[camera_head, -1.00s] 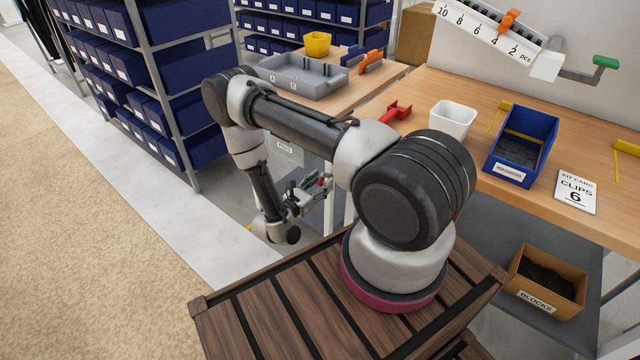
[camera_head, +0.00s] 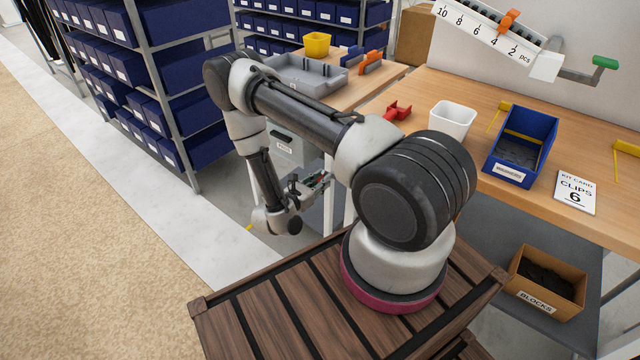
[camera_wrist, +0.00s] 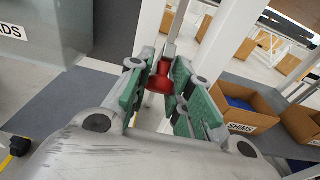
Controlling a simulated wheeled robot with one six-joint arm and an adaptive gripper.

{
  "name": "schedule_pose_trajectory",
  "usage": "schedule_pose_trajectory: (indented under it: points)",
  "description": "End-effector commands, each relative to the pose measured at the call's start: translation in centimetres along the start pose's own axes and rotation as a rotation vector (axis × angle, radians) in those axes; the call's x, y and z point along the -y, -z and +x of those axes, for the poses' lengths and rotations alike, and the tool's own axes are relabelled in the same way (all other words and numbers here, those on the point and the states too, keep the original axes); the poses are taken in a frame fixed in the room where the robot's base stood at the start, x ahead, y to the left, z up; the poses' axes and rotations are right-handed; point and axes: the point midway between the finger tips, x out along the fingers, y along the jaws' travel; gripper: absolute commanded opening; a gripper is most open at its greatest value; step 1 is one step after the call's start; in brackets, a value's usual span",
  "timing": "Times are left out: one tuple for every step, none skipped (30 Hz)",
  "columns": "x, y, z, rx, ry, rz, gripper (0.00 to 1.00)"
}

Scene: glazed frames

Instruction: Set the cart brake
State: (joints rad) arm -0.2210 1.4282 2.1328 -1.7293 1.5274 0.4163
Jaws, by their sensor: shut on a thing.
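A red part (camera_wrist: 160,80) stands between my gripper's green-padded fingers in the wrist view, in front of a pale upright post. It looks like a knob or lever end, but its lower part is hidden. My gripper (camera_wrist: 161,76) is shut on this red part. In the head view my gripper (camera_head: 318,184) is low, by the legs below the wooden tops, and the red part can hardly be made out there. No marked brake or cart wheel can be made out.
A grey bin labelled PADS (camera_head: 285,147) is close to my gripper and shows at the left of the wrist view (camera_wrist: 45,30). A cardboard SHIMS box (camera_wrist: 235,110) stands on the right. Blue-bin shelves (camera_head: 170,70) stand behind. Open floor (camera_head: 90,250) lies left.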

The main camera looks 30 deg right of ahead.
Motion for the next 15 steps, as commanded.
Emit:
schedule_pose_trajectory:
  points:
    - [0.0, -0.5, 0.2, -0.027, 0.002, 0.003, 0.00]
    - [0.0, -0.7, 0.3, -0.048, 0.002, 0.003, 0.00]
    - [0.0, -0.9, 0.4, -0.075, 0.002, 0.003, 0.00]
    - [0.0, -1.2, 0.5, -0.096, 0.002, 0.003, 0.00]
    - [0.0, -1.3, 0.6, -0.117, 0.003, 0.003, 0.00]
    - [0.0, -1.6, 0.8, -0.144, 0.002, 0.003, 0.00]
    - [0.0, -1.8, 0.9, -0.165, 0.003, 0.003, 0.00]
    - [0.0, -1.9, 1.0, -0.185, 0.002, 0.004, 0.00]
    - [0.0, -2.2, 1.1, -0.210, 0.002, 0.004, 0.00]
    - [0.0, -2.3, 1.3, -0.229, 0.003, 0.004, 0.00]
    - [0.0, -2.5, 1.4, -0.247, 0.002, 0.004, 0.00]
    - [0.0, -2.6, 1.5, -0.270, 0.002, 0.003, 0.00]
    - [0.0, -2.7, 1.6, -0.285, 0.002, 0.003, 0.00]
    - [0.0, -2.9, 1.7, -0.301, 0.002, 0.004, 0.00]
    - [0.0, -3.0, 1.8, -0.319, 0.002, 0.004, 0.00]
